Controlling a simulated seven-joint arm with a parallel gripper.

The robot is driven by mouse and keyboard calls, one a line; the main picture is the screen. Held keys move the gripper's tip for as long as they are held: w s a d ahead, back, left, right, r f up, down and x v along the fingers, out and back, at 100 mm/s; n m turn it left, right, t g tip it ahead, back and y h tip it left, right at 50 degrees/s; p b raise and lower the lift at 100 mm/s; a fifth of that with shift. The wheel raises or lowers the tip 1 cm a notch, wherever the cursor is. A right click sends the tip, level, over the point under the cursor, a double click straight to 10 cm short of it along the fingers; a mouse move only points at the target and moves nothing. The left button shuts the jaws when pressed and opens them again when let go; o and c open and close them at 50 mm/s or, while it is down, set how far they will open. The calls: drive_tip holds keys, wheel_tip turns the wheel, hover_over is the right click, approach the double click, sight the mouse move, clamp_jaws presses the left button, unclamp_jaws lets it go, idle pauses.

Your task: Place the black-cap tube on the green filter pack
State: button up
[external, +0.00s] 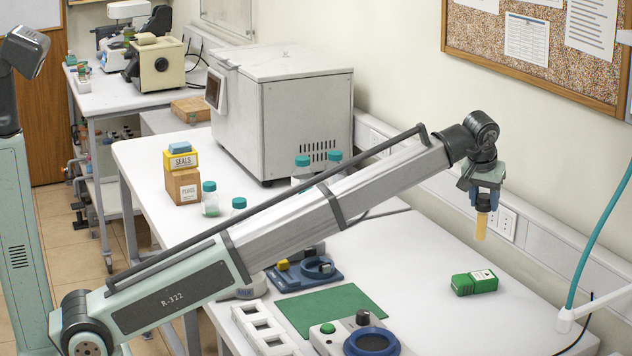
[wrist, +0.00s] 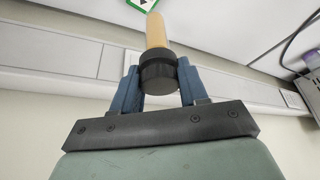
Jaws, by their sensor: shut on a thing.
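The black-cap tube (external: 481,224) has an amber body and hangs cap-up below my gripper (external: 484,200) in the external view. My gripper is shut on its black cap. In the wrist view the blue fingers of my gripper (wrist: 158,85) hold the black cap of the tube (wrist: 157,68) from both sides. The green filter pack (external: 474,283) lies on the white table, below and slightly left of the tube, which is in the air and apart from it. In the wrist view only a green-edged corner of the filter pack (wrist: 143,4) shows at the top.
A green mat (external: 330,308), a white rack (external: 262,330) and a device with a blue ring (external: 370,342) stand at the front left. Teal-capped bottles and a large grey-white machine (external: 285,110) stand farther back. The table around the filter pack is clear.

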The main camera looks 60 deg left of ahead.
sight(480, 236)
wheel_tip(480, 236, down, 10)
drive_tip(key=shift+r, duration=0.15)
idle(0.4)
drive_tip(key=o, duration=1.1)
drive_tip(key=v, duration=1.2)
drive_tip(key=shift+s, duration=0.1)
